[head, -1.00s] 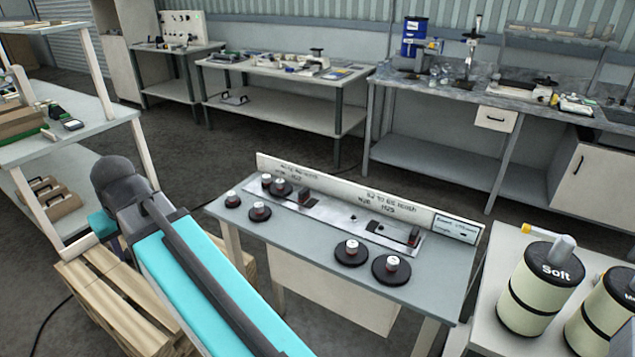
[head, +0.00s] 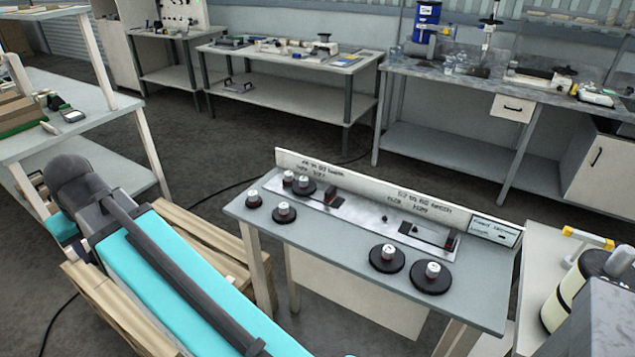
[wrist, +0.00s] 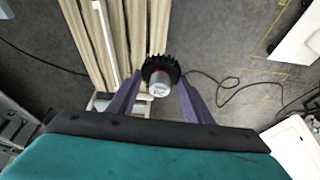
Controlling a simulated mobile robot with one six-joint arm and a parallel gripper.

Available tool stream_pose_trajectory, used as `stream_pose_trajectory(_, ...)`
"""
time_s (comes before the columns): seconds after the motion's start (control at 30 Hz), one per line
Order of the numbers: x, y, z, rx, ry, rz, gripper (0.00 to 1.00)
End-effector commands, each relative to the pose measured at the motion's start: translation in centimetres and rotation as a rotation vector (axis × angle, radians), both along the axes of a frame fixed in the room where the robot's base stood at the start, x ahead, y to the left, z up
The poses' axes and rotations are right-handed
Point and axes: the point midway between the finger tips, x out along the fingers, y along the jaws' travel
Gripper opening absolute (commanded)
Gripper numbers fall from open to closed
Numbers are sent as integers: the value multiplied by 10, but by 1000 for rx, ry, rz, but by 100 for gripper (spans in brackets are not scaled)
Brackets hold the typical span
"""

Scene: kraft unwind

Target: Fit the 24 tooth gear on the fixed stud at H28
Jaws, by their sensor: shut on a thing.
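My gripper (wrist: 160,85) is shut on a small dark toothed gear (wrist: 149,66) with a red ring and a pale cap, held between its purple fingers in the wrist view. The gear hangs over floor and wooden slats, apart from any stud. Its tooth count cannot be read. In the head view my gripper and the held gear are hidden. The bench (head: 375,262) there carries a metal plate (head: 352,222) with dark slots and small upright parts. A backboard (head: 365,192) behind it has station lettering too small to read surely, so H28 cannot be picked out.
Round black gears with pale caps stand on the bench, two large ones (head: 387,259) (head: 431,279) at front right, several smaller at left. A wooden pallet (head: 215,240) lies beside my arm. A cream canister (head: 557,305) stands at right. Dark floor lies open behind the bench.

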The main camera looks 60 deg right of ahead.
Motion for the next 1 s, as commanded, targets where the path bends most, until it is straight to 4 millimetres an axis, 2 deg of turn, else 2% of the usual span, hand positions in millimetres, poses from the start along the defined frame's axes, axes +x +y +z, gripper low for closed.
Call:
stream_pose_trajectory(0.4, 0, -11, 0, 0, 0, -17, 8)
stream_pose_trajectory(0.57, 0, -26, 0, 0, 0, -65, 8)
stream_pose_trajectory(0.77, -4, -74, -2, -1, 0, -231, 8)
stream_pose_trajectory(1.0, -20, -158, -6, -2, 1, -535, 8)
